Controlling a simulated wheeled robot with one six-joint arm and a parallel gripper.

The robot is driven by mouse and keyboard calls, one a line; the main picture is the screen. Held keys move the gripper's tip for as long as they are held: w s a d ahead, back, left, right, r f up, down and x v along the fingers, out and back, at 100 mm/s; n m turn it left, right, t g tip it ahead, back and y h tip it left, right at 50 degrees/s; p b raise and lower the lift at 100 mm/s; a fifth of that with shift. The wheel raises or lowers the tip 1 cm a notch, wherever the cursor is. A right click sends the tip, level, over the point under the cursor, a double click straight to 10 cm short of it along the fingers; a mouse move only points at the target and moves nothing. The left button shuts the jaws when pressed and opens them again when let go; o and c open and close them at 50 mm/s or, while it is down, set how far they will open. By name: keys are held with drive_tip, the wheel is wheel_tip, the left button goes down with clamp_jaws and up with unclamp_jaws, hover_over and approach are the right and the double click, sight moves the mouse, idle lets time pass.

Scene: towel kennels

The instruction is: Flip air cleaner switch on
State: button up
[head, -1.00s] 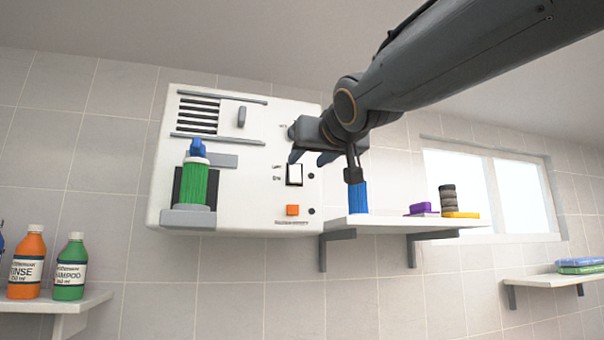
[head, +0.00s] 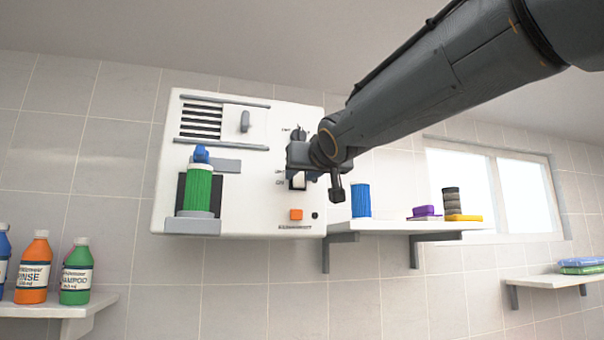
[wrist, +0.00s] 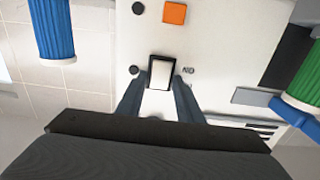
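The air cleaner (head: 262,190) is a white wall box with vent slots, a slider, an orange button and a rocker switch. The white rocker switch (head: 298,182) in its black frame is partly hidden behind my gripper (head: 299,177) in the head view. In the wrist view, which is upside down, the rocker switch (wrist: 161,73) shows fully, with its white face toward me. My gripper (wrist: 160,88) is open and empty there, its two fingertips on either side of the switch frame. I cannot tell whether they touch it.
The orange button (head: 296,214) sits below the switch. A green canister (head: 198,190) with a blue top stands on a holder at the box's left. A blue cylinder (head: 361,200) stands on the shelf (head: 400,227) to the right. Bottles (head: 33,268) stand at lower left.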

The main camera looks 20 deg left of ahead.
drive_tip(key=c, duration=0.7)
drive_tip(key=shift+f+b, duration=0.15)
drive_tip(key=shift+b, duration=1)
drive_tip(key=t+y+b, duration=0.1)
drive_tip(key=b, duration=0.9)
drive_tip(key=t+y+b, duration=0.1)
drive_tip(key=b, duration=1)
drive_tip(key=shift+f+t+b, duration=0.25)
drive_tip(key=shift+t+b, duration=0.05)
drive_tip(key=shift+t, duration=0.1)
drive_tip(key=o, duration=1)
drive_tip(key=shift+o, duration=0.2)
drive_tip(key=shift+s, duration=0.1)
drive_tip(key=b+v, duration=0.3)
drive_tip(key=v, duration=0.4)
drive_tip(key=shift+s+d, duration=0.2)
drive_tip(key=shift+s, duration=0.1)
